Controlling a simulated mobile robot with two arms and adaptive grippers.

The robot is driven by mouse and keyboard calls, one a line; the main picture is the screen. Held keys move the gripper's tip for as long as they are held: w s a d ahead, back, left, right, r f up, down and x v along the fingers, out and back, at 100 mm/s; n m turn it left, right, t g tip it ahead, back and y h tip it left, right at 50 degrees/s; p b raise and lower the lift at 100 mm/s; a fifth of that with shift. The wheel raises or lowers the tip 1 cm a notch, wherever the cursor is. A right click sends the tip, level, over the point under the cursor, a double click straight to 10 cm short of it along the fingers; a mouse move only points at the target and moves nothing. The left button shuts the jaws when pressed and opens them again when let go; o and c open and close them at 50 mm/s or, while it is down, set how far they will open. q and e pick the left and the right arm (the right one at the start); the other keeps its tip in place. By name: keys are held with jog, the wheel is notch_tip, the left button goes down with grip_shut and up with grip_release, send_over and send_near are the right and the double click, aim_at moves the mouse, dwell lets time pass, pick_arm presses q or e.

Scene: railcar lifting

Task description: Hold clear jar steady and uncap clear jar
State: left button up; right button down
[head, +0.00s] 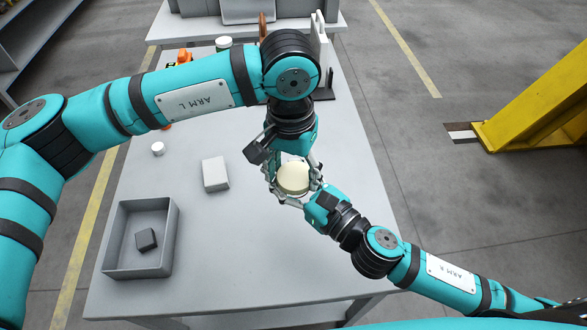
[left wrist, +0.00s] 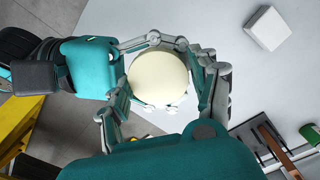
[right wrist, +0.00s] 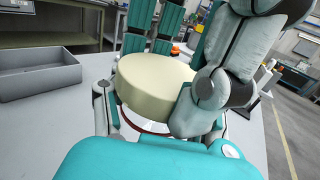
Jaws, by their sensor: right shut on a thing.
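The clear jar (right wrist: 145,122) stands upright beneath its wide cream lid (head: 293,178); most of its glass is hidden. The lid's round top shows in the left wrist view (left wrist: 158,78), its side in the right wrist view (right wrist: 155,82). My right gripper (head: 308,194) comes in low from the right and is shut on the jar's body below the lid. My left gripper (head: 291,170) is above, its fingers spread on either side of the lid. In the left wrist view a gap shows beside the lid's right edge, so it looks open.
A grey open bin (head: 122,262) with a dark block (head: 146,239) stands front left on the table. A white box (head: 215,174) and a small white round item (head: 158,148) lie left of the jar. Several items stand at the back, partly behind my left arm. The table's front middle is clear.

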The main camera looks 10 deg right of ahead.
pick_arm(q)
jog(key=o, duration=0.4)
jog(key=shift+w+a+r, duration=0.1)
jog(key=shift+w+a, duration=0.1)
jog(key=shift+w, duration=0.2)
jog(key=shift+d, duration=0.15)
notch_tip(320, 180, up, 4)
jog(key=shift+s+r, duration=0.1)
jog(key=shift+s, duration=0.05)
jog(key=shift+r, duration=0.15)
jog(key=shift+s, duration=0.1)
